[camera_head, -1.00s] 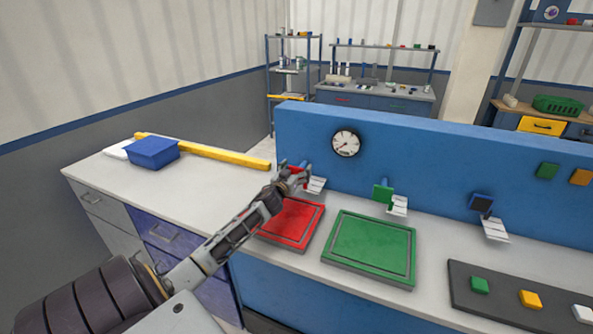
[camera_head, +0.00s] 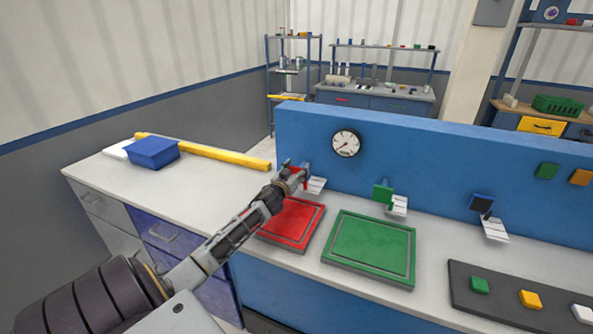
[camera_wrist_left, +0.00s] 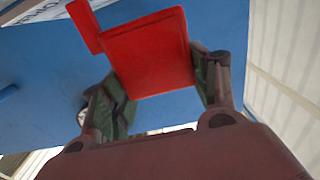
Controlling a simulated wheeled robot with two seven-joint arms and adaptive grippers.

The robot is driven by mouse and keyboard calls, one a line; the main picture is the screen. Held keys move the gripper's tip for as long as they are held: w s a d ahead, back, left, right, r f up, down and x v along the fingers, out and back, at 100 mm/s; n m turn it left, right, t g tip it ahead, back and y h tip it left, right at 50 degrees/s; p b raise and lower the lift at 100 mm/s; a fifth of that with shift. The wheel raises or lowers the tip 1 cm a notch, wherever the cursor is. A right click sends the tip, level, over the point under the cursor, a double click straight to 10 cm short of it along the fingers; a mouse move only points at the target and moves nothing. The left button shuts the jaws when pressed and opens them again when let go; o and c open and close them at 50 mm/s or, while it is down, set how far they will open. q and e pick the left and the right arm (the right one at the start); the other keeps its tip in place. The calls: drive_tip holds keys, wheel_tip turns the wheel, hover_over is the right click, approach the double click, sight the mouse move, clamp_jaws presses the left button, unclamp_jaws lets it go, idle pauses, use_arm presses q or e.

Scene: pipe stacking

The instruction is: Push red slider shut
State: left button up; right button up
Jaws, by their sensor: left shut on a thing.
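The red slider (camera_wrist_left: 150,52) is a flat red plate with a side tab, at the blue panel. In the left wrist view it sits between the two fingers of my left gripper (camera_wrist_left: 165,88), which is shut on it. In the head view my left gripper (camera_head: 296,174) is at the left end of the blue panel (camera_head: 400,146), and it mostly hides the red slider; only bits of red show around the fingers. My right gripper is not in view.
A red tray (camera_head: 290,224) lies below my left gripper, with a green tray (camera_head: 370,248) to its right. A green slider (camera_head: 383,193) and a dark blue slider (camera_head: 481,203) are farther right on the panel. A blue bin (camera_head: 153,152) and a yellow bar (camera_head: 215,154) lie at left.

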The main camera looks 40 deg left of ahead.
sight(301, 164)
use_arm(q)
drive_tip(key=shift+x, duration=2.1)
drive_tip(key=o, duration=1.5)
drive_tip(key=shift+c, duration=0.2)
drive_tip(key=shift+s, duration=0.1)
drive_tip(key=shift+s+d, duration=0.1)
drive_tip(key=v, duration=1.1)
drive_tip(key=shift+s, duration=0.3)
